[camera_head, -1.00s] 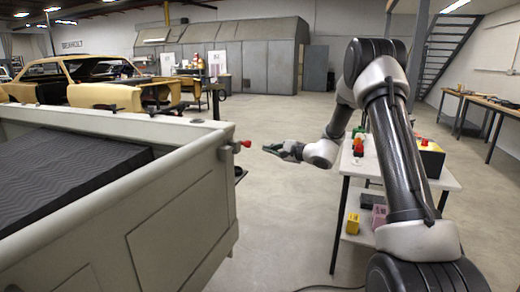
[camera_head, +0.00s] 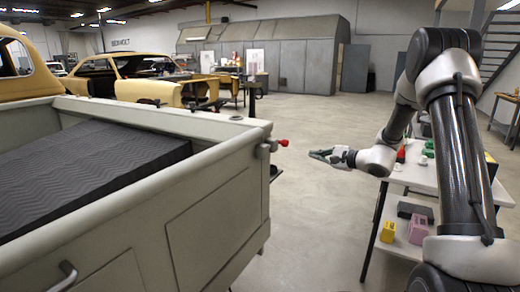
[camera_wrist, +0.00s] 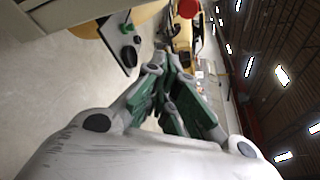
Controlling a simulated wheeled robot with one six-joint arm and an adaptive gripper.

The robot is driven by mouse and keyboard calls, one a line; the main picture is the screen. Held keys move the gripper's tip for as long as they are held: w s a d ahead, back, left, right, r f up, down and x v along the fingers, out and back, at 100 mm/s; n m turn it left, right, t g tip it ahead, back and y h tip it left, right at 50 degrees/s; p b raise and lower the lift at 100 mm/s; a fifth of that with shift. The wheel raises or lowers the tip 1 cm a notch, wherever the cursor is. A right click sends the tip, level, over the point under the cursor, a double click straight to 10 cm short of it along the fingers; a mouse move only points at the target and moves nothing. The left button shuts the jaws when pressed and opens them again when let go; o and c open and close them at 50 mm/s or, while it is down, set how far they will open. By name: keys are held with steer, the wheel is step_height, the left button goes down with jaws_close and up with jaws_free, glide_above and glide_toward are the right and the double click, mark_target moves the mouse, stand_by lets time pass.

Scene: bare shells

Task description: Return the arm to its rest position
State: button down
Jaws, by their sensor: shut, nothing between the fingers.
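My gripper (camera_head: 322,156) is shut and empty. It points left in the head view, in open air between the truck bed and the white table. My arm rises from the lower right, bends at the top and comes down behind to the gripper. In the wrist view the green-padded fingers (camera_wrist: 172,82) are close together with nothing between them. A red round thing (camera_wrist: 188,8), likely the same knob, shows at the top of the wrist view.
The grey truck bed (camera_head: 205,215) with a dark ribbed floor fills the left.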

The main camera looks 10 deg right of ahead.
steer(key=s+a+f+n+g, duration=0.1)
steer(key=s+a+f+g, duration=0.1)
steer(key=s+f+g, duration=0.4)
steer(key=s+r+n+g, duration=0.2)
steer(key=s+n+g, duration=0.25)
steer(key=s, duration=1.35)
steer(key=s+d+r+n+t+h, duration=0.1)
steer(key=s+d+r+n+h, duration=0.2)
steer(key=s+r, duration=0.4)
steer(key=s+d+r+n+t+h, duration=0.1)
steer(key=s+d+r+n+h, duration=0.3)
steer(key=s, duration=1.1)
steer(key=shift+d+r+n+h, duration=0.15)
steer(key=shift+r+n+h, duration=1.15)
steer(key=shift+r+n, duration=0.75)
steer(key=shift+r, duration=0.1)
